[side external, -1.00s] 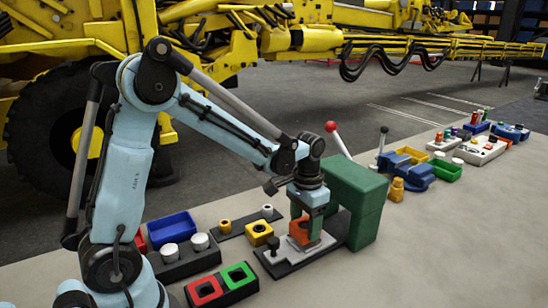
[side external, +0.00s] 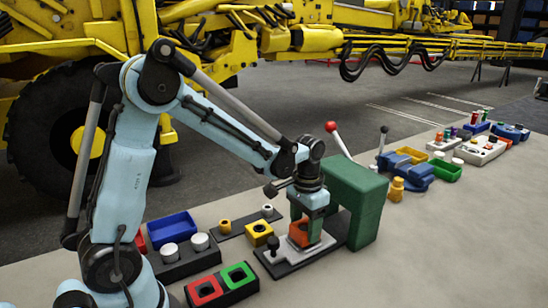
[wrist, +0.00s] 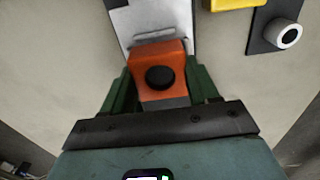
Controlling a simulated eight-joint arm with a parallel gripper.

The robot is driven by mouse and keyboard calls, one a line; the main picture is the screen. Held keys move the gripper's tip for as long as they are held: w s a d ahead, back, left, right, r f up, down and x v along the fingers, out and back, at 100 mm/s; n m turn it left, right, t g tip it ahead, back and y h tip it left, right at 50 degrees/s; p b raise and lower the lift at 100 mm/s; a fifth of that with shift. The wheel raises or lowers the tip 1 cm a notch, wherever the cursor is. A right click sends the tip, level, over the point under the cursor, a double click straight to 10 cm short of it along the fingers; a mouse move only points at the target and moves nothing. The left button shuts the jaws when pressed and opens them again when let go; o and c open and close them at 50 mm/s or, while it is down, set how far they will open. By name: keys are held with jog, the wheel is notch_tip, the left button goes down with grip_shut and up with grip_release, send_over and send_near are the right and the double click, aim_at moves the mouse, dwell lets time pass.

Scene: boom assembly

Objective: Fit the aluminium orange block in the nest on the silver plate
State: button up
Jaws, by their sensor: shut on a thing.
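The orange block (side external: 299,235) is between the fingers of my gripper (side external: 304,231), over the silver plate (side external: 283,252). My gripper is shut on it. In the wrist view the orange block (wrist: 163,67) shows a round black knob or hole on its near face, with the green fingers on both sides. The silver plate (wrist: 150,22) lies beyond it there. The nest is hidden under the block and fingers, so I cannot tell whether the block is seated in it.
A green press-like frame (side external: 358,200) with a red-knobbed lever stands close behind and right of my gripper. A yellow block (side external: 259,232) sits left of the plate. Red and green square holders (side external: 222,284) lie in front left. A blue bin (side external: 172,226) stands farther left.

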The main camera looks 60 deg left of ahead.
jog(key=shift+f, duration=0.5)
dwell(0.4)
jog(key=o, duration=1.1)
jog(key=shift+r, duration=0.1)
jog(key=shift+r, duration=3.45)
